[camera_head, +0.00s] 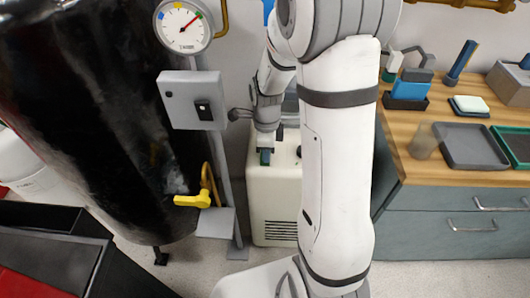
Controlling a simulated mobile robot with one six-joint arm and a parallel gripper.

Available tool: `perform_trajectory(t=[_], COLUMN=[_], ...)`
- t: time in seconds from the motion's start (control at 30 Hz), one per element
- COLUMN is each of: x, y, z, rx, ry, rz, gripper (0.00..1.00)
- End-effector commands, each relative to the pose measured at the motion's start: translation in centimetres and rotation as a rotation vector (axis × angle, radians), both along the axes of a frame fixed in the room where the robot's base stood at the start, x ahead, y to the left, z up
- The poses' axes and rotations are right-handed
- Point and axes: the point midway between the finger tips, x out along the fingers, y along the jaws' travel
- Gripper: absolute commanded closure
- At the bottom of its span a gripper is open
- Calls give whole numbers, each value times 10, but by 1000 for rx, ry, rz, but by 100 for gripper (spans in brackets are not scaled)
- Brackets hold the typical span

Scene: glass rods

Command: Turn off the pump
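A cream box with dark vent slots, which looks like the pump (272,205), stands on the floor between the black tank and the wooden counter. My gripper (265,153) points down at the top of this box, near its front left part. A small dark green piece shows at the fingertips; I cannot tell whether it is a switch on the box or part of my gripper. The fingers are too small to tell if they are open or shut, or touching. My white arm hides the box's right side.
A grey control box (193,99) with a black switch (204,110) stands on a post left of my gripper, below a round gauge (183,27). A yellow valve handle (193,200) sits lower on the black tank (95,110).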

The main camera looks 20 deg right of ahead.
Motion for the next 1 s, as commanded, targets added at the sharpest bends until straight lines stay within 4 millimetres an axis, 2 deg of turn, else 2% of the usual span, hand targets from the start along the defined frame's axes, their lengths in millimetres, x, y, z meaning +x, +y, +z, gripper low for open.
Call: perform_trajectory(t=[0.17, 0.5, 0.8, 1.0], x=[0, 14, 14, 15], y=[1, -7, -9, -9], z=[-3, 0, 1, 15], rx=[5, 4, 3, 4], ry=[6, 2, 2, 2], rz=[-3, -10, -10, -11], gripper=[100, 100, 100, 100])
